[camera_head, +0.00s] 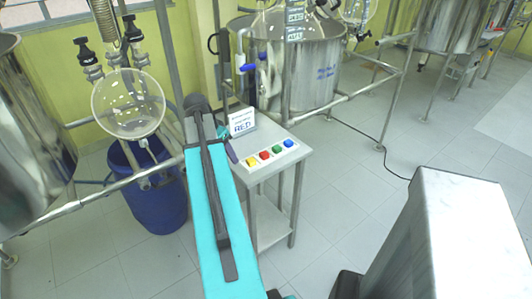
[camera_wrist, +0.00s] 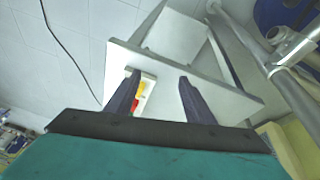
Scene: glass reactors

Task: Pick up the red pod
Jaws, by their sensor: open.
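The red pod (camera_head: 264,155) sits in a row on a white strip on the small grey table (camera_head: 310,152), between a yellow pod (camera_head: 252,161) and a green pod (camera_head: 277,149). A blue pod (camera_head: 288,143) is at the row's far right end. In the wrist view my gripper (camera_wrist: 158,76) is open and empty over the tabletop. There the red pod (camera_wrist: 134,104) is partly hidden by the left finger, with the yellow pod (camera_wrist: 141,88) beside it. In the head view my arm mostly hides the gripper; a dark finger shows left of the pods.
A sign reading RED (camera_head: 242,122) stands on the table behind the pods. A glass flask (camera_head: 130,103) and blue barrel (camera_head: 150,190) are to the left. A steel vessel (camera_head: 315,70) and pipe frame stand behind. Open tiled floor lies right of the table.

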